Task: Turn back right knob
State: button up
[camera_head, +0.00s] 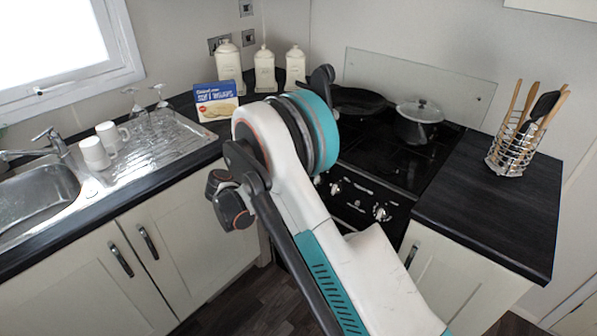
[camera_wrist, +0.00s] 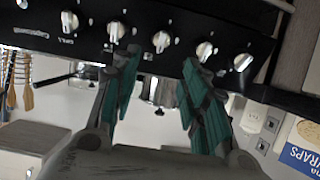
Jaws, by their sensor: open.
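A row of several pale knobs runs along the black front panel of the cooker (camera_head: 352,205). The wrist view shows the row upside down: a middle knob (camera_wrist: 161,41), a knob on either side of it (camera_wrist: 116,31) (camera_wrist: 205,51), and end knobs (camera_wrist: 69,21) (camera_wrist: 242,62). I cannot tell which is the back right knob. My gripper (camera_wrist: 160,58) is open and empty, its two teal-padded fingers spread on either side of the middle knob in the picture. Contact is not visible. In the head view my arm hides the gripper and some knobs; one knob (camera_head: 382,212) shows at the right.
A black pan (camera_head: 358,100) and a lidded pot (camera_head: 419,120) stand on the hob. A utensil rack (camera_head: 508,155) stands on the right worktop (camera_head: 490,205). A blue box (camera_head: 216,100) and the sink (camera_head: 40,195) are on the left. Dark floor lies below.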

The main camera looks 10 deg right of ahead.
jog(key=b+x, duration=0.2)
jog(key=x, duration=0.8)
jog(key=shift+b, duration=0.3)
jog(key=c, duration=0.9)
